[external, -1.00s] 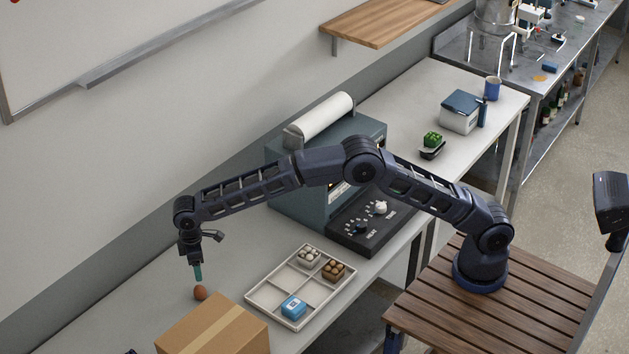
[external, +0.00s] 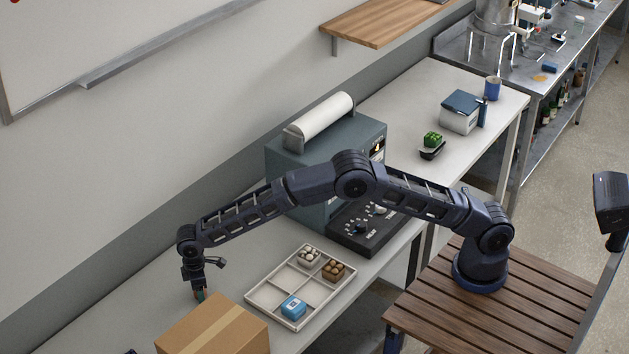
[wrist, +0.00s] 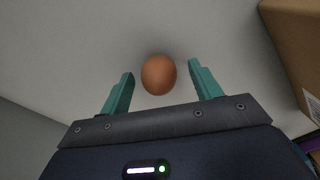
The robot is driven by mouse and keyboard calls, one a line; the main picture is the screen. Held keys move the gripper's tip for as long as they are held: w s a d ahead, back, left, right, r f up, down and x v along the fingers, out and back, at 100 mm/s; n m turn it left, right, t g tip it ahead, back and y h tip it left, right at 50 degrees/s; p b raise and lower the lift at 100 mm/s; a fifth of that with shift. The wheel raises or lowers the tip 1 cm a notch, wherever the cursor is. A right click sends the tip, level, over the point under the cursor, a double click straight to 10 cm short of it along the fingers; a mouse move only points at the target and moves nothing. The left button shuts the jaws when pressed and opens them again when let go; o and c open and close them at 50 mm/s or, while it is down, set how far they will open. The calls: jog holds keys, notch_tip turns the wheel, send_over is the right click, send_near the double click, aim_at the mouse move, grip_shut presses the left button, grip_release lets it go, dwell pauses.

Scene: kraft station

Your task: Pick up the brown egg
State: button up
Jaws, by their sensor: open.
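The brown egg (wrist: 158,74) rests on the pale table and shows in the wrist view between the two teal fingertips of my gripper (wrist: 160,84). My gripper is open, with a gap between each finger and the egg. There the egg is mostly hidden behind the fingers.
A cardboard box (external: 212,332) stands close to the right of my gripper. A grey machine (external: 300,158) stands behind. The wall runs along the table's left.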

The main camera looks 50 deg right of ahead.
jog(key=shift+f, duration=0.65)
jog(key=shift+c, duration=0.2)
jog(key=c, duration=0.8)
jog(key=shift+r, duration=0.1)
